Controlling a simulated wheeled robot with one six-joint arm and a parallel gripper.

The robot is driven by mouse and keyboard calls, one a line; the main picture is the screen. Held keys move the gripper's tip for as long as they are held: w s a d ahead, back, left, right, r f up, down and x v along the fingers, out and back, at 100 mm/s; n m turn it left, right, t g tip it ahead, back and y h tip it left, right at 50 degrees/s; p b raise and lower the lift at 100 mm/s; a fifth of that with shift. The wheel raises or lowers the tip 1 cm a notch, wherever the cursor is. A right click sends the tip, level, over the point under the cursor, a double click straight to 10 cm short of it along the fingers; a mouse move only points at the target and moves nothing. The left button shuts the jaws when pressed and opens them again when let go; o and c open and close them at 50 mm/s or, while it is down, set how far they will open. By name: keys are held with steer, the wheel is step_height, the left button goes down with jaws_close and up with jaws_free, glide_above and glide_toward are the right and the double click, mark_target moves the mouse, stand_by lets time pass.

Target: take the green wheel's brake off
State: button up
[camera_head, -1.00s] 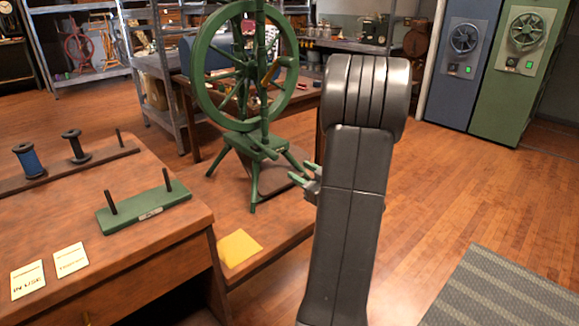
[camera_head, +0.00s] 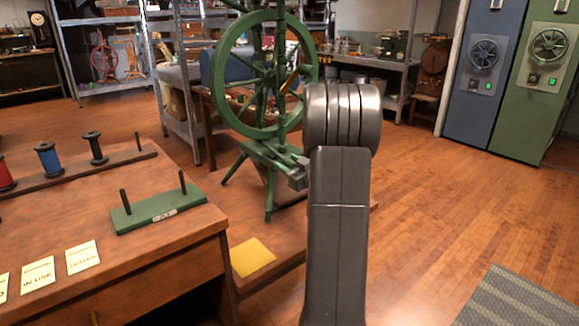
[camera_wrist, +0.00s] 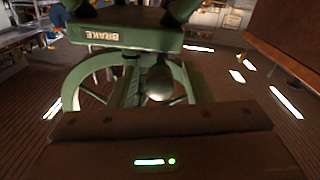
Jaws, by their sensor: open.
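The green spinning wheel (camera_head: 222,75) stands upright on splayed green legs on a low wooden platform, left of my arm. My gripper (camera_head: 299,178) is low at the wheel's right side, close to its sloping green bed (camera_head: 262,152). My arm partly hides it, and I cannot tell whether it touches. In the wrist view a green board with a BRAKE label (camera_wrist: 103,35) crosses the top. Below it are a rounded grey knob (camera_wrist: 158,82) and part of the green wheel (camera_wrist: 72,90). My gripper is open; nothing is seen held.
A wooden desk (camera_head: 150,250) at left holds a green two-peg stand (camera_head: 158,210), spools (camera_head: 48,160) and cards (camera_head: 82,257). A yellow sheet (camera_head: 252,257) lies on the platform. Metal shelving (camera_head: 180,120) stands behind the wheel.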

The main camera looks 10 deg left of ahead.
mark_target(290, 160)
jaws_close()
steer(key=shift+r+p, duration=0.15)
steer(key=shift+p, duration=0.2)
steer(key=r+g+h+p, duration=0.1)
steer(key=p, duration=0.4)
steer(key=shift+r+p, duration=0.3)
steer(key=shift+r, duration=0.1)
steer(key=r+g+h+p, duration=0.1)
steer(key=p, duration=0.5)
steer(key=shift+r+h, duration=0.1)
steer(key=shift+h, duration=0.2)
steer(key=r+g+h+p, duration=0.1)
steer(key=p, duration=0.4)
steer(key=shift+w+a+p, duration=0.1)
steer(key=shift+a+p, duration=0.05)
steer(key=shift+p, duration=0.2)
steer(key=h+p, duration=0.1)
steer(key=p, duration=0.2)
steer(key=shift+a+r+g, duration=0.1)
steer(key=shift+g, duration=0.3)
steer(key=shift+w+p, duration=0.15)
steer(key=shift+p, duration=1)
